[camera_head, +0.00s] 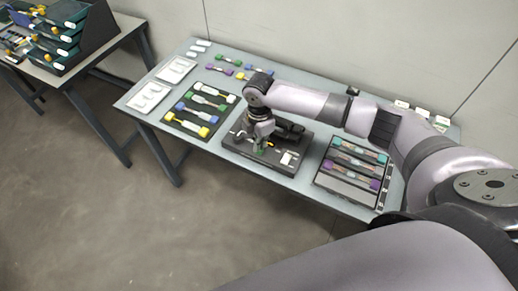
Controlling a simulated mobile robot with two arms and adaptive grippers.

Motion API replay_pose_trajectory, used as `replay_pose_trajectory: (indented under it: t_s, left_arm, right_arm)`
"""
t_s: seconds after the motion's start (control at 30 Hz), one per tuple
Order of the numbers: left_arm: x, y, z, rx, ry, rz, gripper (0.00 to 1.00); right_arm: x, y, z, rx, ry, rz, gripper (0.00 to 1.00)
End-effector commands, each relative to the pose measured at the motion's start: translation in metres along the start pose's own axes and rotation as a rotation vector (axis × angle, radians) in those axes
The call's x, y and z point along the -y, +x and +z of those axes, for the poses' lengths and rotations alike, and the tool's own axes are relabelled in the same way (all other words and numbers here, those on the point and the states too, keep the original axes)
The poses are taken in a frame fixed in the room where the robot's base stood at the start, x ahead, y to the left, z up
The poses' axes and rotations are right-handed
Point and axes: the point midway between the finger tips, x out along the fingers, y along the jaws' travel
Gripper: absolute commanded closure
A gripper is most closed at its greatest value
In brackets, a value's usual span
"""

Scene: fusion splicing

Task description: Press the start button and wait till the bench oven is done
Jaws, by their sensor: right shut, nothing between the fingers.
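A dark, flat bench device (245,158) sits at the front middle of the table, with small green, yellow and white parts on its top. I cannot tell for sure which part is the oven or its start button. My right gripper (259,147) points down over the left part of this device, close to a small green spot. It is shut and holds nothing. The gripper and wrist hide part of the device's top, and I cannot tell whether the fingertips touch it. My left gripper is not in view.
A dark mat (171,116) with several coloured-end pieces lies left of the device. A tray (345,182) with similar pieces lies to its right. White trays (150,97) line the left end. A second table (97,58) with drawers stands far left. A wall is behind.

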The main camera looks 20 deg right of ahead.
Motion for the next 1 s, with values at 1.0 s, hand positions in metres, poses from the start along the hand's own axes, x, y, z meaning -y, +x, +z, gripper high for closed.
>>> replay_pose_trajectory:
  t_s: [1.0]
  left_arm:
    - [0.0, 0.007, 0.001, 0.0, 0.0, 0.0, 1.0]
  right_arm:
    - [0.0, 0.02, 0.0, 0.0, 0.0, 0.0, 1.0]
